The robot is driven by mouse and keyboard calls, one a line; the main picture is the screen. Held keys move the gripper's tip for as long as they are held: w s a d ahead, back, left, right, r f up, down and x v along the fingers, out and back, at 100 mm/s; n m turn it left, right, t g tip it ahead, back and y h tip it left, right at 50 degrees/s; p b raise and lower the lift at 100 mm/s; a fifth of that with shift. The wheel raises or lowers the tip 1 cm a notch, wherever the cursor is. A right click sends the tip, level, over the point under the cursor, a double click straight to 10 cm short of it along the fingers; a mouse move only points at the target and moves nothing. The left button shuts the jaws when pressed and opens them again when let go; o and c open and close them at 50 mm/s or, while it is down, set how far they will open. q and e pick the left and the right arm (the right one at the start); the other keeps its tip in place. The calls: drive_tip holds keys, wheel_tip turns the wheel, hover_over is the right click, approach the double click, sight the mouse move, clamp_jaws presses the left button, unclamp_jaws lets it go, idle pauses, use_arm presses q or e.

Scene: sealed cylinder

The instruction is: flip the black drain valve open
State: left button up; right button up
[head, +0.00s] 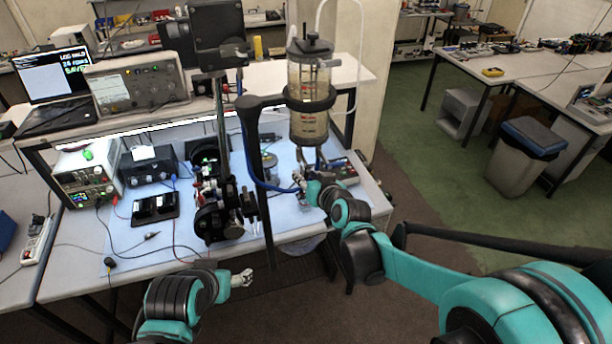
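The sealed cylinder (309,124) is a clear upright vessel with a black lid and pale liquid, held in a black ring clamp on a stand above the blue bench mat. Its lower outlet runs down to where my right gripper (304,180) is. The black drain valve is too small and too covered by the gripper to make out. My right gripper is just below the cylinder; whether it touches the valve or is shut is not clear. My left gripper (243,278) is low in front of the bench edge, away from the cylinder, its fingers too small to read.
A black stand post (258,190) rises just left of the cylinder, with a blue tube (262,185) beside it. A black optical instrument (215,205), a power supply (87,174) and an oscilloscope (138,85) stand further left. Open floor (440,180) lies right of the bench.

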clamp_jaws()
drive_tip(key=shift+d+f+n+h+b, duration=0.1)
drive_tip(key=shift+d+n+h+b, duration=0.05)
drive_tip(key=shift+n+h+b, duration=0.4)
drive_tip(key=shift+d+n, duration=0.15)
drive_tip(key=shift+n, duration=0.3)
unclamp_jaws()
drive_tip(key=shift+w, duration=0.1)
